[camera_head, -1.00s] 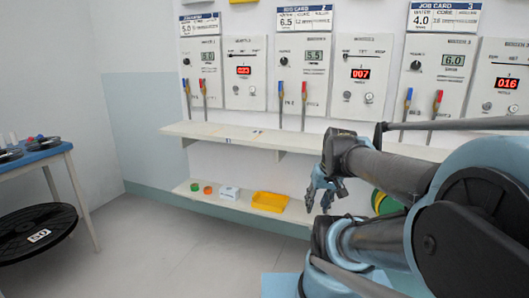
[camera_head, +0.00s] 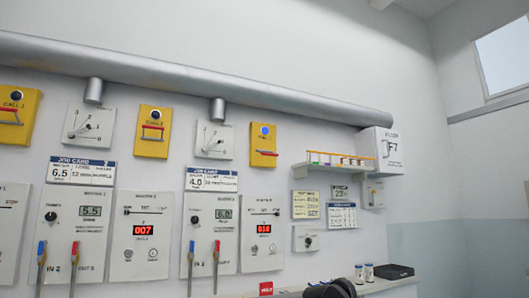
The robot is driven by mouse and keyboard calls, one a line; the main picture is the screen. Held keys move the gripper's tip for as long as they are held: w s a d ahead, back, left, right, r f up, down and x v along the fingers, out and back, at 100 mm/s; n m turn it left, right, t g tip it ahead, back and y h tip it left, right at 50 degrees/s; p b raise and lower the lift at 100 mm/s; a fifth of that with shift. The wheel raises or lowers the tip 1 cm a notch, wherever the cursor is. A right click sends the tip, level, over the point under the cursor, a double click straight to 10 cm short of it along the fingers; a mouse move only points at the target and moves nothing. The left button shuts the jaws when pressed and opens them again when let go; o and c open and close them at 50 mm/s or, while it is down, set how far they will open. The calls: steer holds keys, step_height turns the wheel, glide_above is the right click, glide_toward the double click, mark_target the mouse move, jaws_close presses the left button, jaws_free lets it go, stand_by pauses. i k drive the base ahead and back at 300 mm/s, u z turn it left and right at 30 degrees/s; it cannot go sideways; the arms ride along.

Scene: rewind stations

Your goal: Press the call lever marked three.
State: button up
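Three yellow call boxes hang in a row high on the wall. The rightmost call box (camera_head: 264,133) has a blue round light at its top and a red lever bar (camera_head: 265,153) across its lower part. Its marking is too small to read surely; it hangs above the machine that shows 016. The middle call box (camera_head: 152,120) and the left call box (camera_head: 12,132) have dark round lights and similar red bars. Nothing is seen touching the levers.
A large grey pipe (camera_head: 200,78) runs above the boxes. A small shelf (camera_head: 335,170) with coloured items and a white F7 box (camera_head: 381,150) are to the right. A dark shape (camera_head: 330,289), perhaps part of my arm, shows at the bottom edge near small jars (camera_head: 364,273).

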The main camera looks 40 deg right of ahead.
mark_target(273, 154)
steer(key=z, duration=0.25)
steer(key=i, duration=0.5)
steer(key=z, duration=1.05)
